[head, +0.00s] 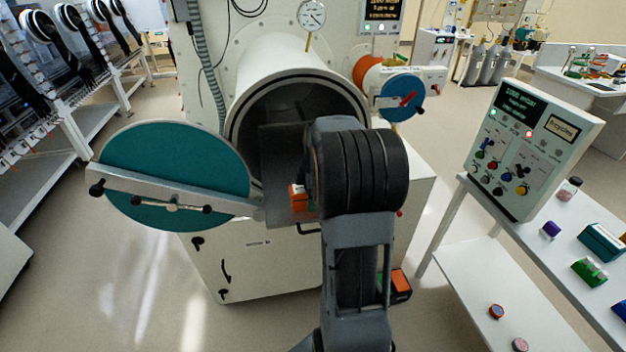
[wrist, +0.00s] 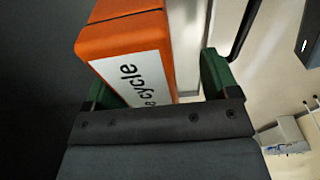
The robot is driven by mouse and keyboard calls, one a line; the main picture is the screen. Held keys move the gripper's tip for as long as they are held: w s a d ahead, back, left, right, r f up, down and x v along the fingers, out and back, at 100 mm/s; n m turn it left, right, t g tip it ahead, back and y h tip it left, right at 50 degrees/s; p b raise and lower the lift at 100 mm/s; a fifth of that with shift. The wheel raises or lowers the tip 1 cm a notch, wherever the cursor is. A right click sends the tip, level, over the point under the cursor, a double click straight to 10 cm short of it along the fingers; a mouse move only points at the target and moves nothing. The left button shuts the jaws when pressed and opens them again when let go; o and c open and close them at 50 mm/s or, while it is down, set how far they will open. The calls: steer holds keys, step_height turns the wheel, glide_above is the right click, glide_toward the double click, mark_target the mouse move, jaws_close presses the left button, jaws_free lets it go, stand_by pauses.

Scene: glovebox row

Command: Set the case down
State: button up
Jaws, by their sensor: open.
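An orange case (wrist: 125,35) with a white label reading "cycle" fills the upper left of the wrist view. In the head view a small orange part of the case (head: 298,198) shows at the mouth of the round chamber, left of my arm. My gripper (wrist: 155,82) is open, with its green fingers on either side of the case. A clear gap shows between the case and the right finger; I cannot tell whether the left finger touches it. In the head view my arm hides the fingers and most of the case, and what lies under the case is not clear.
The round chamber (head: 241,98) stands open, with its teal door (head: 150,150) swung out to the left. A smaller port with a blue cap (head: 397,97) is to the right. A control panel (head: 522,155) stands on the right-hand table. A black and orange object (head: 401,285) lies low beside my arm.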

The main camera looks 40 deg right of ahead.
steer(key=r, duration=0.7)
steer(key=d+r, duration=0.1)
steer(key=r, duration=0.2)
steer(key=shift+s+d+r+b, duration=0.1)
steer(key=shift+s+r+b, duration=0.2)
steer(key=shift+r+b, duration=0.1)
steer(key=s+a+f+m+t, duration=0.1)
steer(key=s+a+m, duration=0.3)
steer(key=a, duration=0.3)
steer(key=s+a+f+m+t, duration=0.1)
steer(key=s+a+m, duration=0.3)
steer(key=a, duration=0.3)
steer(key=s+a+f+m+t+h, duration=0.1)
steer(key=s+a+f+m, duration=0.1)
steer(key=s+a+m, duration=0.2)
steer(key=a, duration=0.3)
steer(key=shift+a+m+t, duration=0.25)
steer(key=shift+m+t, duration=0.15)
steer(key=shift+f, duration=0.1)
steer(key=shift+c, duration=0.4)
